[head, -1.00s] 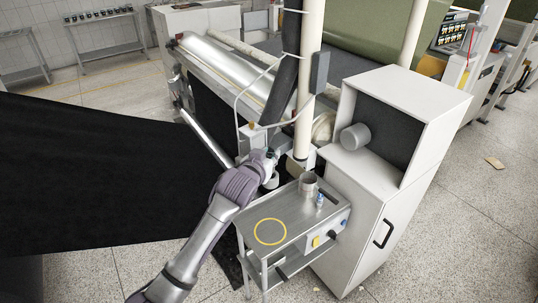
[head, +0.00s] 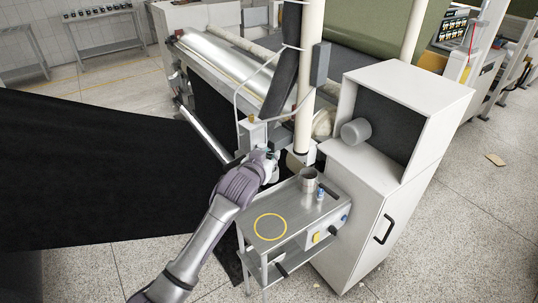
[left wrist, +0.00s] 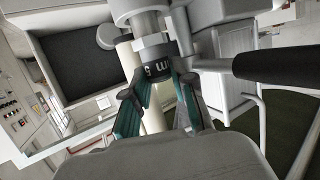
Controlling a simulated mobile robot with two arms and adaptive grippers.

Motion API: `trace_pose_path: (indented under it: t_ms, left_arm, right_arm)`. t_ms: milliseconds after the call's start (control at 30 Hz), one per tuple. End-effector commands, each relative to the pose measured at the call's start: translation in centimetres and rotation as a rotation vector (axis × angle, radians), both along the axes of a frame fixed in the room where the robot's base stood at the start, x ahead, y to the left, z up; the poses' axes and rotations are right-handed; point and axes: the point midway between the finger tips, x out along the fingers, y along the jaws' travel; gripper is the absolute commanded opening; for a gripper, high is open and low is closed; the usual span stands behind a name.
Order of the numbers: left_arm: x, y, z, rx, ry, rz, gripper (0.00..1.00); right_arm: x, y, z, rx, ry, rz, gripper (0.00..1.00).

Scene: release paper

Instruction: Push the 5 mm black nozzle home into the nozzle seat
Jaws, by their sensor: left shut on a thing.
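The black nozzle (left wrist: 157,66) shows in the left wrist view, with white "5 mm" lettering that reads upside down. My left gripper (left wrist: 163,88) is shut on it, with a teal-padded finger on each side. The metal nozzle seat (left wrist: 150,22) is directly beyond the nozzle, with a lighter collar (left wrist: 154,46) between them. The nozzle lines up with the seat and appears to meet the collar; I cannot tell how deep it sits. In the head view my left gripper (head: 269,170) is beside the machine, and the nozzle is too small or hidden there. My right gripper is not in view.
A metal cart (head: 290,215) with a yellow ring, a metal cup (head: 309,180) and a small blue-capped bottle (head: 320,192) stands right of my left gripper. A white cabinet (head: 365,205) is beyond it. Black sheet material (head: 90,170) fills the left. A black-gripped bar (left wrist: 285,64) crosses near the nozzle.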

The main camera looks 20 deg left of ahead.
Motion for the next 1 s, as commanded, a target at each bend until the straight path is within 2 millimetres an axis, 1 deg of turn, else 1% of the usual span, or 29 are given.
trace_pose_path:
  t_ms: [533,567,700,733,1000]
  left_arm:
    - [0.0,0.0,-1.4,0.0,-0.001,0.0,0.0]
    - [0.0,0.0,-1.4,0.0,-0.001,0.0,0.27]
    - [0.0,0.0,-1.3,0.0,-0.001,0.0,0.5]
    - [0.0,0.0,-1.3,0.0,-0.001,0.0,0.55]
    - [0.0,0.1,-1.3,0.001,0.0,0.002,0.55]
  right_arm:
    - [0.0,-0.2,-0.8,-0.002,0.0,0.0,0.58]
    - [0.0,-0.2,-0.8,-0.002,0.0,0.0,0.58]
    - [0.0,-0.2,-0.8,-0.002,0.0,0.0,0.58]
    - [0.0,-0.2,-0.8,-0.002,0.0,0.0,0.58]
    - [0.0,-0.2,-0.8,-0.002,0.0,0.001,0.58]
